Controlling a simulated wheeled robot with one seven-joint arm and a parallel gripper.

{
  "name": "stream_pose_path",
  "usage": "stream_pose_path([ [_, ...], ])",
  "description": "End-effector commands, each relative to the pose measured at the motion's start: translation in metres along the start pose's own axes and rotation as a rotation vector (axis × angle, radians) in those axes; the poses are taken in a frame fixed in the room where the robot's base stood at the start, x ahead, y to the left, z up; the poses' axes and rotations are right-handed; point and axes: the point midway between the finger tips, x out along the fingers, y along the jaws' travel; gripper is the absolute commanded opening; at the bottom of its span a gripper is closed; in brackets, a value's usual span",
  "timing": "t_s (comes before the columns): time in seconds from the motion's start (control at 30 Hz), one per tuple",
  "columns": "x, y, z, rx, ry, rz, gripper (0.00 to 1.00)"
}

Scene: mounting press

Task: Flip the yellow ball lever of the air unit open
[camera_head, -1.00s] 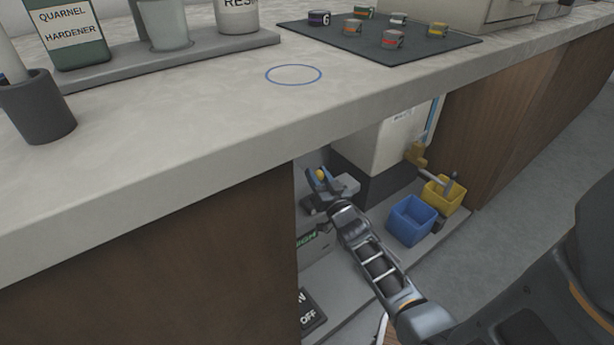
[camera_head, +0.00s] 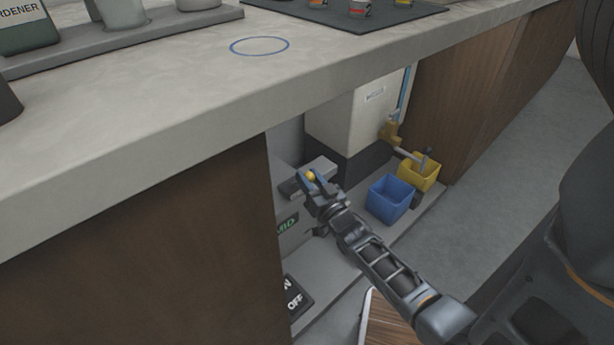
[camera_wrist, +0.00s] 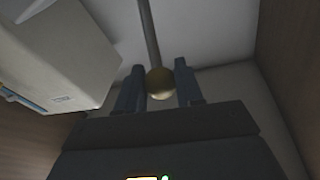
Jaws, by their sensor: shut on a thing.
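The yellow ball (camera_head: 310,176) of the air unit's lever sits between the fingers of my gripper (camera_head: 314,180), inside the opening under the bench. In the wrist view the ball (camera_wrist: 160,83) sits between the two dark fingers of my gripper (camera_wrist: 160,88), which is shut on it. The lever's grey rod (camera_wrist: 149,32) runs from the ball toward the top of that view. The grey air unit (camera_head: 322,165) is partly hidden behind my gripper. A green lettered display (camera_head: 286,225) shows below it.
A white cabinet (camera_head: 345,120) on a dark base stands behind my gripper. The bench top (camera_head: 200,85) overhangs the opening. An ON/OFF panel (camera_head: 296,300) is low in front.

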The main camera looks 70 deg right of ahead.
Motion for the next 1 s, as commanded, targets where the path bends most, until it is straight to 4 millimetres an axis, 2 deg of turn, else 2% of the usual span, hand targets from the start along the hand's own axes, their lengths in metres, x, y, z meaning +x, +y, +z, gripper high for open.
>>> stream_pose_path([
  [0.03,-0.004,0.0034,0.0092,-0.001,-0.022,0.008,0.0],
  [0.47,-0.0043,0.0036,0.0094,-0.001,-0.021,0.008,0.0],
  [0.5,-0.0043,0.0035,0.0092,-0.001,-0.02,0.007,0.4],
  [0.7,-0.0032,0.0027,0.0068,-0.001,-0.015,0.006,0.58],
  [1.0,-0.0061,0.0022,0.0043,-0.001,-0.012,0.005,0.58],
])
